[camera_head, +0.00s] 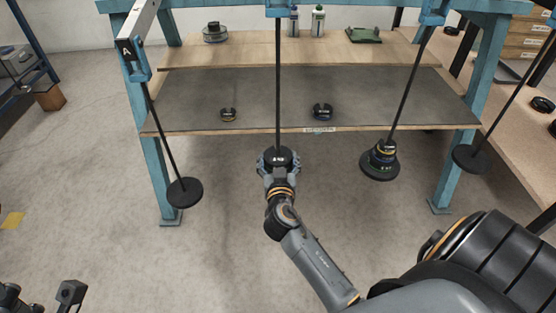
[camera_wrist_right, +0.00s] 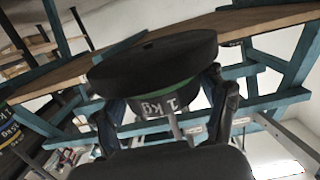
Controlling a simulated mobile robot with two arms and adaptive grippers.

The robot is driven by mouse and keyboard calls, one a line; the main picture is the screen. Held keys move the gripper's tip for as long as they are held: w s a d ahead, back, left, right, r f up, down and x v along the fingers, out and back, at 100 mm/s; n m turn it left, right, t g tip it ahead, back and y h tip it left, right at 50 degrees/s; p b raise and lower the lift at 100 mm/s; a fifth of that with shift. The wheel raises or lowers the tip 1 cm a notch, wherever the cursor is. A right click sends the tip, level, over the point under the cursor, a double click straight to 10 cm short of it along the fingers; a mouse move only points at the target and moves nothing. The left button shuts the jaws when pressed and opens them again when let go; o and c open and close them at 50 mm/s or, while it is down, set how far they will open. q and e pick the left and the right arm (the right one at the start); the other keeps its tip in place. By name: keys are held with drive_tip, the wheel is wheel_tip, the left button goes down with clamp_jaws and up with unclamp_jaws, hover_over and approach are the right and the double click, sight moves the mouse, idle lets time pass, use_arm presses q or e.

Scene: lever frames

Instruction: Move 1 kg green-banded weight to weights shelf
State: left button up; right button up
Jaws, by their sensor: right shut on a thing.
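The 1 kg weight (camera_wrist_right: 165,103) is black with a green band and white "1 kg" lettering in the right wrist view. In the head view it is the dark disc (camera_head: 278,156) at the foot of the middle hanging rod (camera_head: 278,90). My right gripper (camera_head: 278,165) is shut on it, a finger on each side. The weight is around the rod, against or just above the wide black plate (camera_wrist_right: 155,58); I cannot tell which. The grey-topped shelf (camera_head: 270,95) with a front label is behind it. Part of my left gripper (camera_head: 70,293) shows at bottom left, cut off by the frame.
Two small weights stand on the grey shelf, one at left (camera_head: 228,114) and one right of centre (camera_head: 322,111), with free room between and beside them. Other hangers hang at left (camera_head: 185,192) and right (camera_head: 380,164). Blue posts (camera_head: 157,180) flank the shelf.

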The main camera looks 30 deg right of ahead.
drive_tip(key=shift+r, duration=0.25)
drive_tip(key=f+b+v, duration=0.1)
drive_tip(key=b+v, duration=0.1)
drive_tip(key=v, duration=0.5)
idle(1.4)
drive_tip(key=shift+s+a+r, duration=0.1)
drive_tip(key=shift+a+r, duration=0.05)
idle(0.4)
